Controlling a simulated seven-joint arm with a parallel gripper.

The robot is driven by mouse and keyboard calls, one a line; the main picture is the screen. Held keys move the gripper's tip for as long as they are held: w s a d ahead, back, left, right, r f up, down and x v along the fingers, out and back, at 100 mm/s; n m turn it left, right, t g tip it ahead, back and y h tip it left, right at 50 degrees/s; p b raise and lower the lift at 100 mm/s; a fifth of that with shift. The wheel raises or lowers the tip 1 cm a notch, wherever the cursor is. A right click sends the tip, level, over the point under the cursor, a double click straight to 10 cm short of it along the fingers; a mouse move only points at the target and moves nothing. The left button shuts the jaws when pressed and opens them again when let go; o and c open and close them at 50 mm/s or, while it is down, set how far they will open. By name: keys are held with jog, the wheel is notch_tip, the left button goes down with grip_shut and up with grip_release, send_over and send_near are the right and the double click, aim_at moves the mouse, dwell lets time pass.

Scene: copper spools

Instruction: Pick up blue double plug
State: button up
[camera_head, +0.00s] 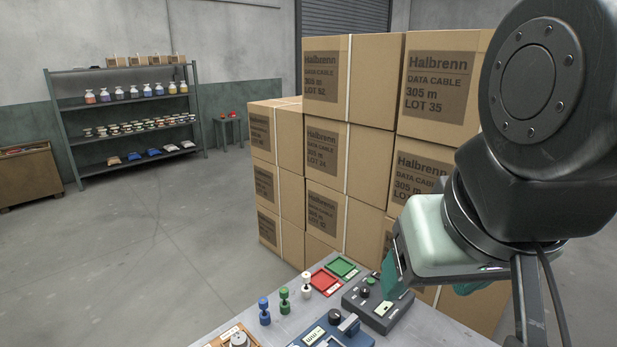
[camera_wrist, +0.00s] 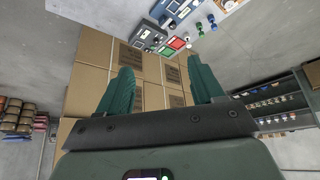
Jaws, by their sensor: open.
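The blue double plug (camera_head: 265,312) stands upright on the grey bench at the bottom of the head view, at the left end of a short row of plugs. It also shows small near the top of the wrist view (camera_wrist: 212,21). My gripper (camera_head: 432,288) is to the right of the plug and above the bench, well apart from it. In the wrist view its two teal fingers (camera_wrist: 160,72) are spread with nothing between them.
A green plug (camera_head: 284,299) and a white plug (camera_head: 306,286) stand close beside the blue one. Red (camera_head: 325,282) and green (camera_head: 342,267) trays and a dark grey device (camera_head: 377,306) lie to the right. Stacked cartons (camera_head: 352,150) rise behind the bench.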

aim_at(265, 314)
jog(key=shift+c, duration=0.2)
